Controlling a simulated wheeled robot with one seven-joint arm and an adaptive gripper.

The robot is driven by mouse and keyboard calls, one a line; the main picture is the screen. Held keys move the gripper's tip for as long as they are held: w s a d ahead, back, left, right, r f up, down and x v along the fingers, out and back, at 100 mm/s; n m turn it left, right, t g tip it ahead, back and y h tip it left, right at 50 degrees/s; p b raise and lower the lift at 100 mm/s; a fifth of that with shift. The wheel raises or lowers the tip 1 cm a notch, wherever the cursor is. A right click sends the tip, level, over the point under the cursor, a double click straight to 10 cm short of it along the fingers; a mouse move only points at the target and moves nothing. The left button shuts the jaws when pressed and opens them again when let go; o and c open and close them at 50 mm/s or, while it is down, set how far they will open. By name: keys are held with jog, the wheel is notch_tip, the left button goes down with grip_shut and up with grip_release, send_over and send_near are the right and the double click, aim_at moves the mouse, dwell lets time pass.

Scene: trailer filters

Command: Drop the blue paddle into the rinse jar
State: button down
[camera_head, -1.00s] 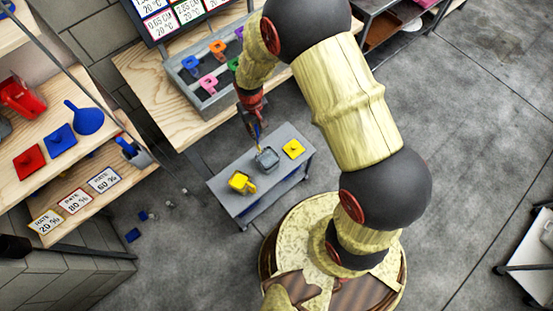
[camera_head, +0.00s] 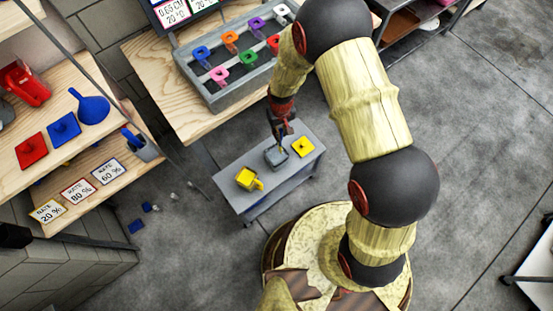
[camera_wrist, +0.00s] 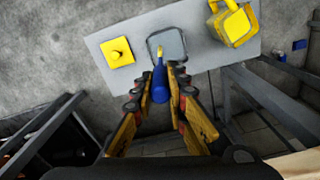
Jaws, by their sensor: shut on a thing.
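My gripper (camera_wrist: 163,76) is shut on the blue paddle (camera_wrist: 160,84), whose blue handle sits between the fingers with a yellow tip pointing away. In the wrist view the tip overlaps the near-left part of the grey, squarish rinse jar (camera_wrist: 172,42); how far above or into it the tip reaches is unclear. In the head view my gripper (camera_head: 281,128) is just behind the rinse jar (camera_head: 277,157), and the paddle is mostly hidden there. The jar stands on a small grey table (camera_head: 225,185).
A yellow jug (camera_head: 246,179) stands left of the jar and a flat yellow lid (camera_head: 303,147) lies to its right. Behind is a grey rack (camera_head: 215,100) of coloured paddles.

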jog(key=shift+f+b, duration=0.65)
jog(key=shift+f, duration=0.7)
jog(key=c, duration=1.7)
grip_release()
notch_tip(320, 180, up, 12)
jog(key=shift+r, duration=0.1)
